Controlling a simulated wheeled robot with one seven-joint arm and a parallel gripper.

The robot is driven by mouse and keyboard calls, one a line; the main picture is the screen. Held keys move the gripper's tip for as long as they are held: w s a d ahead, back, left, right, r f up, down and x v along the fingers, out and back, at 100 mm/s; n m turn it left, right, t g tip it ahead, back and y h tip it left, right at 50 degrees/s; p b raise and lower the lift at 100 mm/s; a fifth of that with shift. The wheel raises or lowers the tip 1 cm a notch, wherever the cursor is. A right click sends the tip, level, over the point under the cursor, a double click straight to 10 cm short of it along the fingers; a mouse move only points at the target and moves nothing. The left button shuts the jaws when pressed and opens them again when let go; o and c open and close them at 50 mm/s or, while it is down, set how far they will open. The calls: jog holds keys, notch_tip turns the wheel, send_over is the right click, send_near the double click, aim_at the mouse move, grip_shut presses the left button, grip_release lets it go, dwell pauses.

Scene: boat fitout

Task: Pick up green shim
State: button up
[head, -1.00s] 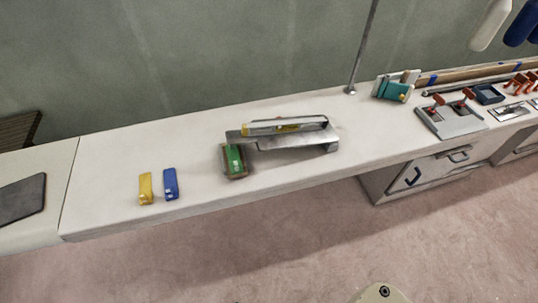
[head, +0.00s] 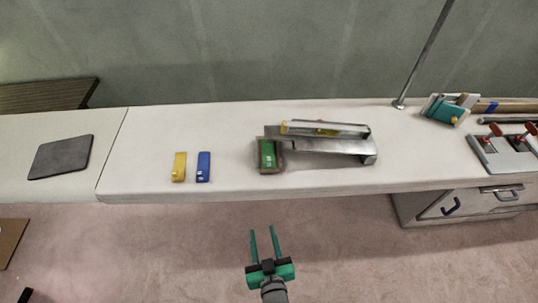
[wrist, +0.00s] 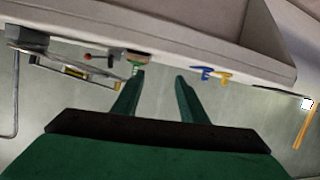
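The green shim (head: 267,154) lies in a small brown tray (head: 269,172) on the white bench, at the left end of a metal bracket. A yellow shim (head: 179,167) and a blue shim (head: 203,167) lie side by side to its left. My gripper (head: 264,230) is open and empty, in front of the bench edge and below the green shim in the head view. In the wrist view, the gripper fingers (wrist: 155,82) are apart with nothing between them. The green shim shows small there (wrist: 137,58), near the left fingertip.
The metal bracket (head: 340,147), with a level-like yellow and silver bar on it (head: 325,129), stands right of the green shim. A thin pole (head: 422,58) rises behind. A dark mat (head: 61,157) lies far left; a teal block (head: 442,108) sits at right. The bench left of the bracket is mostly clear.

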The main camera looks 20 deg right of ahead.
aim_at(269, 162)
jog(key=w+d, duration=0.3)
jog(key=w, duration=0.4)
jog(key=w+d+r+m+h, duration=0.1)
jog(key=w+d, duration=0.3)
jog(key=w, duration=0.4)
jog(key=w+d+m+g, duration=0.1)
jog(key=w+d, duration=0.2)
jog(key=w, duration=0.4)
jog(key=shift+w+d+r+h, duration=0.15)
jog(key=shift+w+r+h, duration=0.1)
jog(key=shift+r+h, duration=0.15)
jog(key=x, duration=0.5)
jog(key=shift+w+f, duration=0.1)
jog(key=shift+w, duration=0.3)
jog(key=shift+s+a, duration=0.15)
jog(key=shift+a, duration=0.1)
jog(key=c, duration=0.3)
grip_shut()
